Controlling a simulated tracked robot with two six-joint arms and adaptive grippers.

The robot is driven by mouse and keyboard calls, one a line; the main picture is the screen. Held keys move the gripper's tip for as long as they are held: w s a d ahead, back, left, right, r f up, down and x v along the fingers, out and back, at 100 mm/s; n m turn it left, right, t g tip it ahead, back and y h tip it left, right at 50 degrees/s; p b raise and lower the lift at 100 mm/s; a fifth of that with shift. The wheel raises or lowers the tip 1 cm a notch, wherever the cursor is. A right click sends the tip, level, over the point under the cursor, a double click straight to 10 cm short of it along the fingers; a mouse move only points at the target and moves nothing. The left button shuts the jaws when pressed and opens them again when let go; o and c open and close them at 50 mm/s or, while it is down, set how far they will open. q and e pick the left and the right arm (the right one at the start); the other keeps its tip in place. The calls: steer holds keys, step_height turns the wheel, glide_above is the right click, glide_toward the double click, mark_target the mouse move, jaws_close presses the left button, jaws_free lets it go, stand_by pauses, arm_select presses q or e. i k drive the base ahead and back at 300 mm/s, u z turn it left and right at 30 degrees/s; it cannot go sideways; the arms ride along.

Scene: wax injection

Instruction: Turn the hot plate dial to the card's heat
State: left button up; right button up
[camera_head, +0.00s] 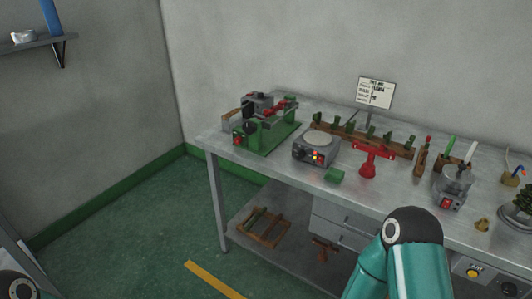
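The hot plate (316,149) is a grey box with a round pale top, standing on the metal workbench left of its middle. Its front carries a small dial (317,156) with red and yellow marks; the dial's setting is too small to read. The white card (375,93) stands upright at the back of the bench with dark lines of text that I cannot read. Neither of my grippers shows; only teal and dark arm parts appear at the bottom right and bottom left corner.
A green-based wax injector (266,136) stands left of the hot plate. A wooden rack (347,135) lies behind. The bench's front edge (270,174) is clear at left.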

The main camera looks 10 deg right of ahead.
mark_target(301, 154)
steer(key=u, duration=0.2)
steer(key=i, duration=0.9)
steer(key=z, duration=0.6)
